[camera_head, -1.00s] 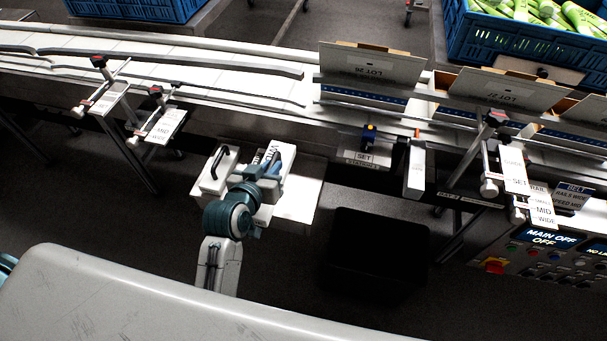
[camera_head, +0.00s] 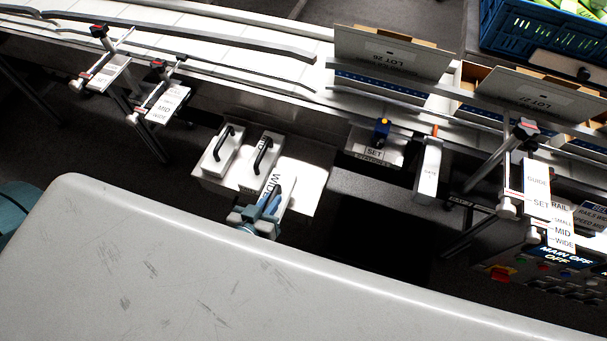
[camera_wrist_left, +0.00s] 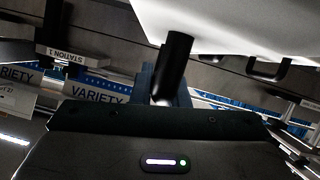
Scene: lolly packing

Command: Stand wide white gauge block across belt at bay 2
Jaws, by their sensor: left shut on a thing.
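The wide white gauge block (camera_head: 285,190), marked WIDE with a black handle, is at the front right of the white shelf (camera_head: 310,180) below the belt. My left gripper (camera_head: 268,204) is shut on its handle. I cannot tell whether its underside touches the shelf. In the left wrist view the black handle (camera_wrist_left: 175,62) rises between my fingers, with the white block (camera_wrist_left: 225,25) behind it. The white belt (camera_head: 190,45) runs across the top of the head view. I cannot make out which place is bay 2. My right gripper is not in view.
Two other white blocks with black handles, a left one (camera_head: 216,158) and a middle one (camera_head: 256,172), stand on the shelf. Lot cartons (camera_head: 390,58) stand on the belt at right. Clamps (camera_head: 160,100) and rails edge the belt. A control panel (camera_head: 540,262) is at lower right.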

